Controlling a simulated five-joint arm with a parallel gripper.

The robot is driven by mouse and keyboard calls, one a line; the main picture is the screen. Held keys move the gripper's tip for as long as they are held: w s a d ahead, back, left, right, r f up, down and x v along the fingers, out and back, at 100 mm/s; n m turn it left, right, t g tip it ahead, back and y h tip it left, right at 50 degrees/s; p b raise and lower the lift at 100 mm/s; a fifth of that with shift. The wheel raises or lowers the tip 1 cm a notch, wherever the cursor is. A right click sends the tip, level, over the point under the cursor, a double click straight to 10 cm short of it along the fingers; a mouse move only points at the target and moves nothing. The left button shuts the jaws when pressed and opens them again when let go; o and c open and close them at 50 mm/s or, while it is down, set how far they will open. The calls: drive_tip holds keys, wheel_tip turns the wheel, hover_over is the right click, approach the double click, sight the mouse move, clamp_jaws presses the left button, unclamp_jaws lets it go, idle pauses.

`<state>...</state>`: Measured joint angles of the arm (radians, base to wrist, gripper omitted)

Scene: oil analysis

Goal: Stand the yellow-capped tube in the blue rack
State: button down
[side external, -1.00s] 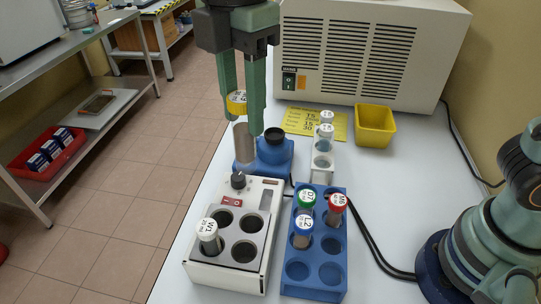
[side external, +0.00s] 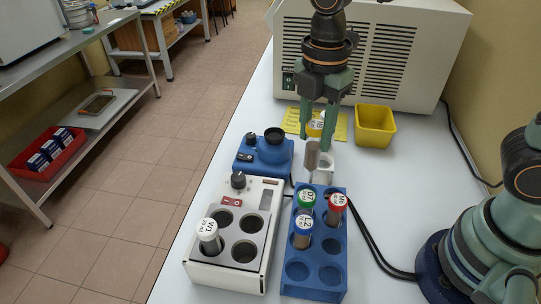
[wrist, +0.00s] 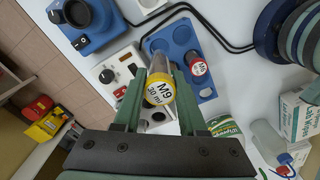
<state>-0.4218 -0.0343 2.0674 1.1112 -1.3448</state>
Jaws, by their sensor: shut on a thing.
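The yellow-capped tube (side external: 312,158) hangs upright in my gripper (side external: 320,132), just beyond the far end of the blue rack. In the wrist view its yellow cap (wrist: 160,90), marked M9, sits between the fingers. The gripper is shut on the tube near its cap. The blue rack (side external: 314,270) holds a green-capped tube (side external: 306,201), a red-capped tube (side external: 337,204) and a blue-capped tube (side external: 302,232). Several holes at its near and right parts are empty.
A white block (side external: 228,275) left of the rack holds a white-capped tube (side external: 209,236). A blue device (side external: 250,155) stands behind it. A yellow bin (side external: 375,125) stands at the back right, and black cables run right of the rack.

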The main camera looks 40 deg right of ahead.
sight(309, 175)
drive_tip(key=shift+f, duration=5.45)
drive_tip(key=shift+c, duration=1.9)
unclamp_jaws()
